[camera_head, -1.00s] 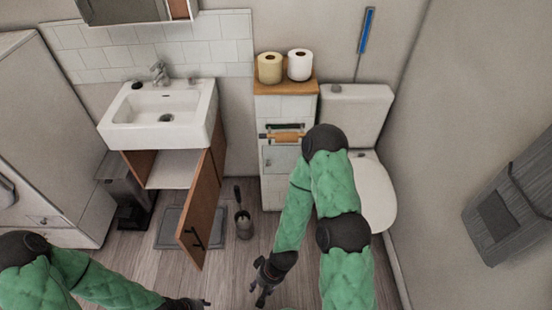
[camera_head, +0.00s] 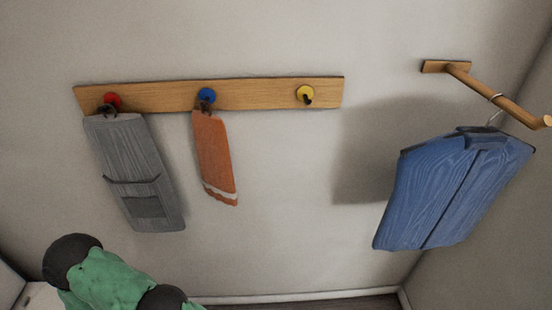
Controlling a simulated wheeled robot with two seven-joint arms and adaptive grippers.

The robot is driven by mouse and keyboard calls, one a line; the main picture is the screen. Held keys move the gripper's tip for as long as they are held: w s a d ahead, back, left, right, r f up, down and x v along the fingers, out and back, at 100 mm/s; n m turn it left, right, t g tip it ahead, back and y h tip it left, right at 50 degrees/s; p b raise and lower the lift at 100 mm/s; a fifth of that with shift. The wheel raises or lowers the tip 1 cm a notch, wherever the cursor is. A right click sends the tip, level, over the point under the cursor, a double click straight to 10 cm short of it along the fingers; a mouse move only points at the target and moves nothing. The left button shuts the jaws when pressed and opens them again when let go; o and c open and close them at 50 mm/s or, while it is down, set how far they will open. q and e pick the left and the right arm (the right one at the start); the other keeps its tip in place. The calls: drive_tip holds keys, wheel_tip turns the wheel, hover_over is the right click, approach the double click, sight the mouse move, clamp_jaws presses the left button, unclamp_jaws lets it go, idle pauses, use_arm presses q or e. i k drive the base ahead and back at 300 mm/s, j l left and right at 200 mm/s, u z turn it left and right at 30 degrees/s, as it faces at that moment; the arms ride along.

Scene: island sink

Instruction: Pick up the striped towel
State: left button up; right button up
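An orange towel (camera_head: 213,155) with a white stripe near its lower end hangs by a loop from the blue knob (camera_head: 206,96) of a wooden wall rack (camera_head: 258,93). It hangs against the wall, tilted in the picture. Part of one of my arms, in green padding with black joints, shows at the lower left, below and left of the towel and apart from it. Neither of my grippers is in the picture, so their state does not show.
A grey hanging (camera_head: 140,180) with a pocket is on the red knob (camera_head: 112,100), left of the towel. The yellow knob (camera_head: 304,94) is bare. A blue garment (camera_head: 450,190) hangs from a wooden wall rod (camera_head: 500,95) at the right. The wall between is clear.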

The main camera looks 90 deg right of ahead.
sight(209, 130)
drive_tip(key=z, duration=2.5)
